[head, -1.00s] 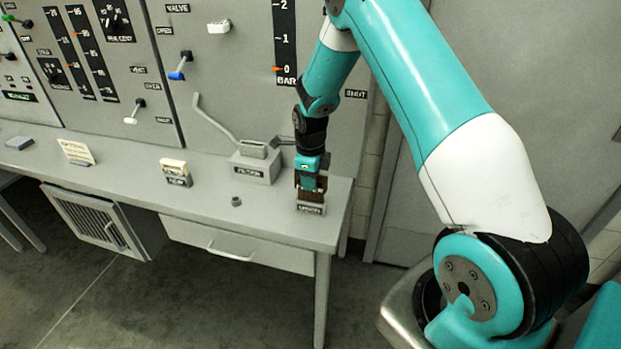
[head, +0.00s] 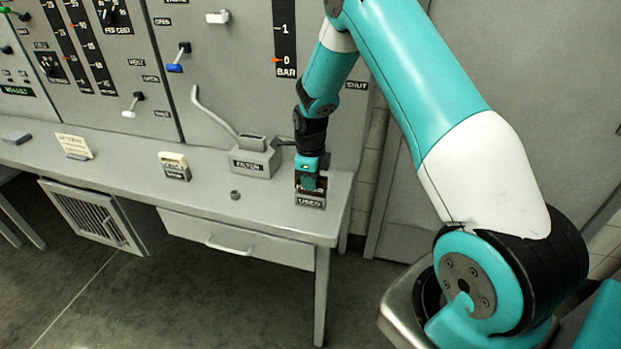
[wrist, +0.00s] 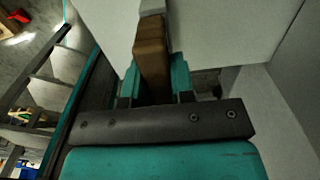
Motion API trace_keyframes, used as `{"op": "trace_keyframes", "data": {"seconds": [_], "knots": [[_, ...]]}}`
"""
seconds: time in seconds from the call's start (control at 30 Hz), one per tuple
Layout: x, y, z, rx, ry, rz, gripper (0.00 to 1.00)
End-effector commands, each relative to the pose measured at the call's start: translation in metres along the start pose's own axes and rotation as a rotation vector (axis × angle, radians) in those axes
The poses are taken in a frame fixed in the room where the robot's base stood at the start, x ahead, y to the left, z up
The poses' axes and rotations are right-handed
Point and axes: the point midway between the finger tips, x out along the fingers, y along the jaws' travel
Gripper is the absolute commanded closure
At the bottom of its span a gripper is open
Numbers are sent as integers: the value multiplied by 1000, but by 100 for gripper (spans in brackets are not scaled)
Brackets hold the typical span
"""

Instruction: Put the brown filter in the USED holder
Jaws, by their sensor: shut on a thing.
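The brown filter (wrist: 152,50) is a flat upright slab between the teal fingers of my gripper (wrist: 154,78) in the wrist view. The USED holder (head: 311,202) is a small grey box with a dark label, near the right end of the bench. In the head view my gripper (head: 309,183) points straight down right at the holder's top. The filter's lower part appears to be inside the holder, and little of it shows there. My gripper is shut on the filter. The fingers hide how deep it sits.
The grey FILTER housing (head: 256,160) with a raised lever (head: 212,112) stands just left of the holder. A holder with a cream filter (head: 174,164) is farther left. A small round knob (head: 235,195) sits on the bench (head: 270,212). The panel rises close behind.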

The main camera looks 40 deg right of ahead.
Motion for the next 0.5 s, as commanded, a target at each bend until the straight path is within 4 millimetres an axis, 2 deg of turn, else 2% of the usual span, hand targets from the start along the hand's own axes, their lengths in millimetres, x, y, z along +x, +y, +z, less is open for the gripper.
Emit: {"op": "trace_keyframes", "data": {"seconds": [0.5], "knots": [[14, 0, 0, 0, 0, 0, 100]]}}
